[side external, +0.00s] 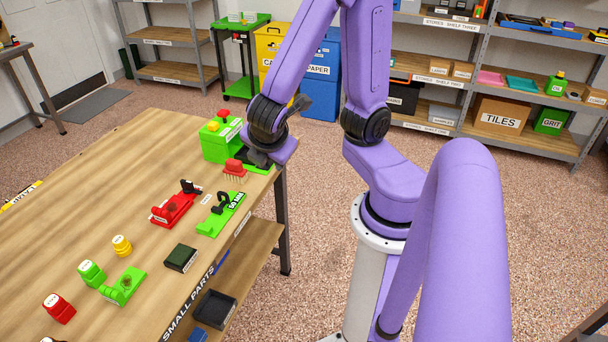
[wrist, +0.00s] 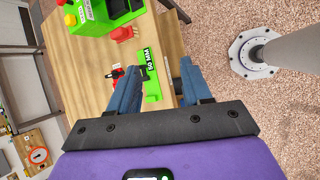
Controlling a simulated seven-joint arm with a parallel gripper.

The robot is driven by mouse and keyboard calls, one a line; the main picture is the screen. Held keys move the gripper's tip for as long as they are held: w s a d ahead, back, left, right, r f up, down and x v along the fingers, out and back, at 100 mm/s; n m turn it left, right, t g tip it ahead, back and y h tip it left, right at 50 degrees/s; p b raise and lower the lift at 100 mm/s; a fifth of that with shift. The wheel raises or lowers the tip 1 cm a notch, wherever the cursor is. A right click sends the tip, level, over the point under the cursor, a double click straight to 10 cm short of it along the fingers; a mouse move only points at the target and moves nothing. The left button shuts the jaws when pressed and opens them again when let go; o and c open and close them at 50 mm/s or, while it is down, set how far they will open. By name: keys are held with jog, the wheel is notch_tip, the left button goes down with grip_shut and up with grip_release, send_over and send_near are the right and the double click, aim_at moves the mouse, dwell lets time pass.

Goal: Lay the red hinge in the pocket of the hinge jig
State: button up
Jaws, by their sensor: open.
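I cannot make out a red hinge for certain. Two fixtures with black clamp handles lie on the wooden table: a red one (side external: 168,211) and a green one marked 50 MM (side external: 212,227). Neither label nor pocket shows clearly enough to tell which is the hinge jig. In the wrist view the green fixture (wrist: 152,88) shows between my fingers, with the red one (wrist: 116,72) partly hidden behind the left finger. My gripper (wrist: 160,70) is open, with nothing seen between its fingers.
A green box with a red button (side external: 215,150) and a red brush (side external: 235,168) stand near my gripper. The table's left is mostly clear.

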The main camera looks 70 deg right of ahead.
jog(key=s+a+r+m+g+y, duration=0.2)
jog(key=s+a+y, duration=0.4)
jog(key=s, duration=0.4)
jog(key=shift+s+a+r+m+g+y, duration=0.15)
jog(key=shift+a+r+m+g+y, duration=0.2)
jog(key=shift+a+m+g, duration=0.25)
jog(key=shift+d, duration=0.15)
jog(key=shift+c, duration=0.3)
